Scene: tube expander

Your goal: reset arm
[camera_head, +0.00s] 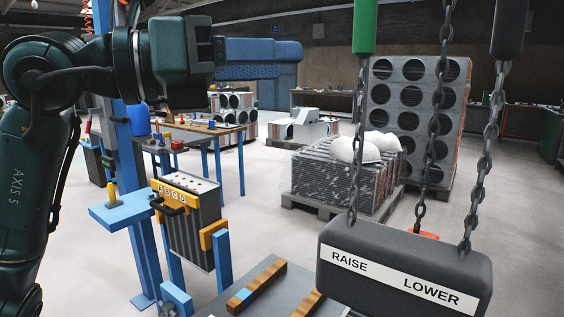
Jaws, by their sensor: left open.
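My dark green left arm comes in from the left edge, with "AXIS 5" printed on a lower link. Its gripper (212,48) is at the top left of the head view, held up in the air and pointing right. The gripper is open, and I see nothing between its jaws. My right gripper is not in view. A dark pendant box (400,268) labelled RAISE and LOWER hangs on chains at the lower right, well apart from my left gripper.
A control box (190,215) with yellow parts sits on a blue frame, by a blue post (128,190). A workbench (205,135) stands behind. A pallet stack (345,180) with white helmets and a tall rack (415,115) stand farther back. The middle floor is clear.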

